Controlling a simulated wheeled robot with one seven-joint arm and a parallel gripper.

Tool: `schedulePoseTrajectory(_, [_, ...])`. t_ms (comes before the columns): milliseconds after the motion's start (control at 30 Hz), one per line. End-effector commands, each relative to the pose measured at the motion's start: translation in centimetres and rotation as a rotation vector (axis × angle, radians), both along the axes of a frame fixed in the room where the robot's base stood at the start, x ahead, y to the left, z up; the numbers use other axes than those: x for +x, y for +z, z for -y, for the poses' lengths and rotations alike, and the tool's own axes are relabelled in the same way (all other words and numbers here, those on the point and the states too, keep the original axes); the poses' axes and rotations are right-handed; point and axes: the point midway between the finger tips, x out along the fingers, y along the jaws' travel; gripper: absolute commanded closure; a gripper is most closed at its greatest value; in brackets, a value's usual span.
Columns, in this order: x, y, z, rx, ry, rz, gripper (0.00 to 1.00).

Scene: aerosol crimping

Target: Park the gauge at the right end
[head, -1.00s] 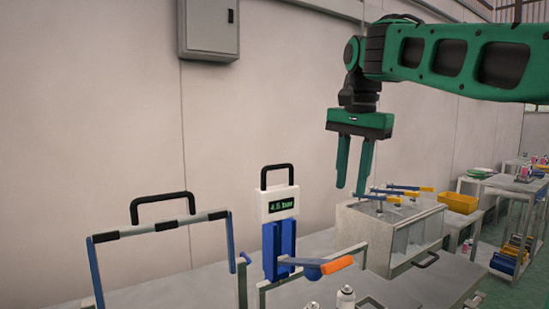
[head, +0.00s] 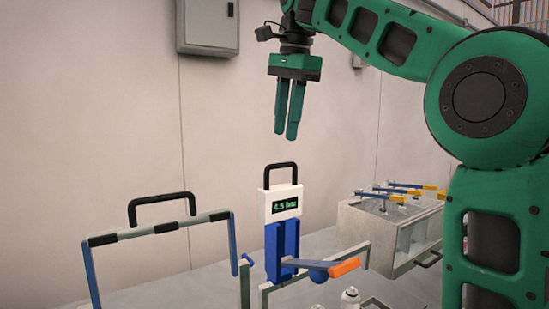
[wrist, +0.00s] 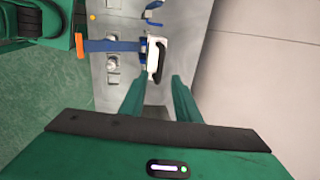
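The gauge (head: 280,204) is a white box with a green-lit display that seems to read 4.5 bar and a black loop handle (head: 281,166) on top. It sits upright on a blue holder (head: 281,245). My gripper (head: 285,136) hangs pointing down above the handle, with a clear gap below the fingertips. In the wrist view the fingers (wrist: 158,85) are apart with nothing between them. The gauge's white top (wrist: 151,58) and black handle (wrist: 158,62) show just beyond the fingertips there.
A blue lever with an orange grip (head: 344,266) sticks out in front of the holder. A blue and grey frame with a black handle (head: 162,199) stands at left. A grey box with several coloured levers (head: 380,232) stands at right. A wall cabinet (head: 208,26) hangs behind.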

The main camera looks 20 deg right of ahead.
Motion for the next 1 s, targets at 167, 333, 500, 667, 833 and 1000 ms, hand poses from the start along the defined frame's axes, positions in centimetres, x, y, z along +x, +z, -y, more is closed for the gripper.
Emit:
schedulePoseTrajectory(167, [0.5, -3.0, 0.1, 0.0, -0.004, -0.003, 0.71])
schedulePoseTrajectory(333, [0.9, -5.4, -0.1, 0.0, -0.004, -0.002, 0.71])
schedulePoseTrajectory(500, [1.3, -6.7, -0.1, 0.0, -0.003, 0.001, 0.71])
schedulePoseTrajectory(667, [1.4, -7.1, -0.1, 0.0, -0.003, 0.0, 0.71])
schedulePoseTrajectory(833, [1.4, -7.1, -0.1, -0.001, -0.002, 0.0, 0.71])
schedulePoseTrajectory(1000, [1.4, -7.1, -0.1, -0.001, -0.002, 0.0, 1.0])
